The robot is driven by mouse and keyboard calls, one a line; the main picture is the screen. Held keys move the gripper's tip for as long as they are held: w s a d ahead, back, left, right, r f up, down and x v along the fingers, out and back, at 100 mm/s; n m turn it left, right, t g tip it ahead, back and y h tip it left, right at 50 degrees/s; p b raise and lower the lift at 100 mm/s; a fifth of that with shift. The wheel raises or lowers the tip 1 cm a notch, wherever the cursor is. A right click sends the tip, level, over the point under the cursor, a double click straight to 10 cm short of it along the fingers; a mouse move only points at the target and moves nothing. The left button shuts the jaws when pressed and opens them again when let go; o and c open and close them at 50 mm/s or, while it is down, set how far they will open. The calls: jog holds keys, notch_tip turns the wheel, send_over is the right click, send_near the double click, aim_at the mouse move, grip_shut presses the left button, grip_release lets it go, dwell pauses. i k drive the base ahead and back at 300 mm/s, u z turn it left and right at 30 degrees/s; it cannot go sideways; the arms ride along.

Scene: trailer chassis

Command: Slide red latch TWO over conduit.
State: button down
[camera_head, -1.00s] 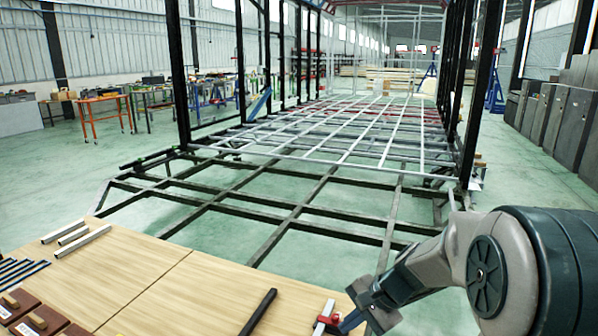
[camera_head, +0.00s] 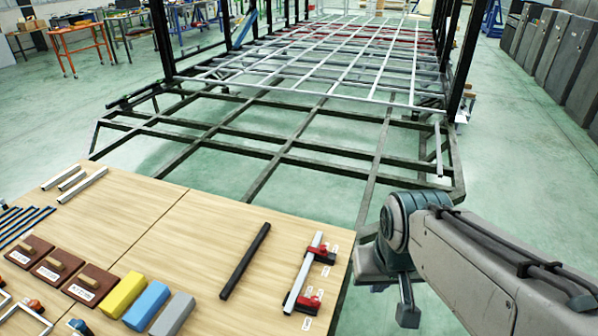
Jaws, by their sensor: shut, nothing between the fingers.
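A silver bar (camera_head: 303,272), which looks like the conduit, lies on the wooden table near its right end. Two red latches with dark parts are beside it: a far one (camera_head: 322,253) and a near one (camera_head: 309,301). Small white labels lie next to them, too small to read, so I cannot tell which latch is TWO. Each latch seems to touch the bar, but how far it reaches over it is unclear. My gripper (camera_head: 407,315) points down to the right of the table, apart from both latches, shut and empty.
A black bar (camera_head: 246,260) lies left of the silver bar. Yellow (camera_head: 122,294), blue (camera_head: 147,305) and grey (camera_head: 173,314) blocks and brown labelled boards (camera_head: 90,284) stand at the front left. The dark chassis frame (camera_head: 290,150) is beyond the table.

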aim_at(313, 301)
jog(key=k, duration=0.5)
jog(key=z, duration=0.7)
jog(key=i, duration=0.8)
jog(key=u, duration=0.65)
